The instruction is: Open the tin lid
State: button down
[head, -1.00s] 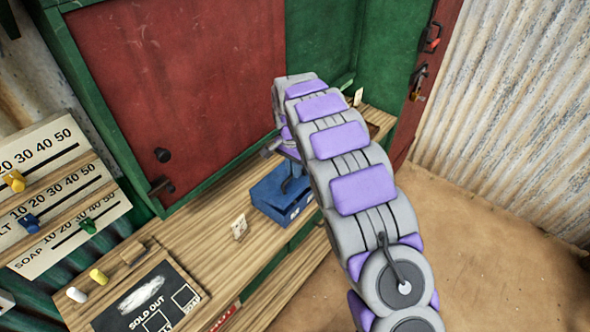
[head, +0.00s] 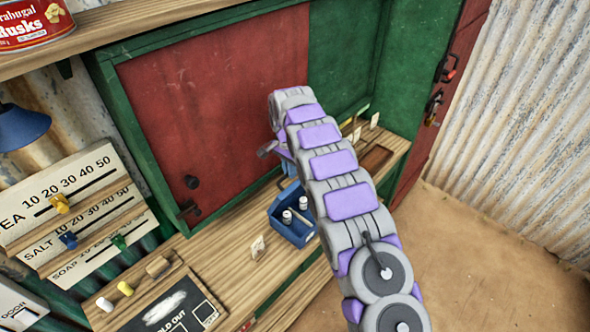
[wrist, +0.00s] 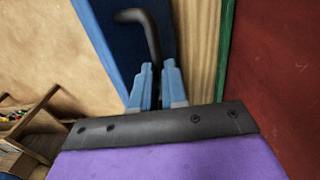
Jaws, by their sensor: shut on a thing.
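The blue tin (head: 284,228) stands on the wooden counter, open at the top, with several white-topped cylinders (head: 287,217) inside. A bit of blue behind it, probably its raised lid (head: 288,183), shows beside my arm. In the wrist view, the dark blue lid (wrist: 115,40) fills the upper middle, with a dark curved handle (wrist: 151,35) standing out from it. My gripper (wrist: 157,70) is shut on this handle, its light blue fingers on either side. In the head view my arm hides most of the gripper and part of the lid.
A red shutter (head: 215,120) in a green frame stands behind the counter (head: 225,250). A sliding price board (head: 75,220) is at left.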

jog(key=shift+w+a+f+p, duration=0.2)
jog(key=shift+w+a+f, duration=0.05)
jog(key=shift+a, duration=0.2)
jog(key=shift+w+a+f+p, duration=0.15)
jog(key=shift+w+a+f, duration=0.1)
jog(key=shift+a, duration=0.2)
jog(key=c, duration=1.5)
grip_release()
jog(key=shift+c, duration=0.2)
jog(key=o, duration=0.3)
jog(key=shift+w+a+f, duration=0.1)
jog(key=shift+w+a, duration=0.05)
jog(key=shift+w, duration=0.15)
jog(key=shift+o, duration=0.4)
jog(key=shift+s+r, duration=0.1)
jog(key=shift+r, duration=0.15)
notch_tip(320, 180, up, 7)
jog(key=shift+a+r+p, duration=0.15)
jog(key=shift+a+p, duration=0.15)
jog(key=shift+w, duration=0.2)
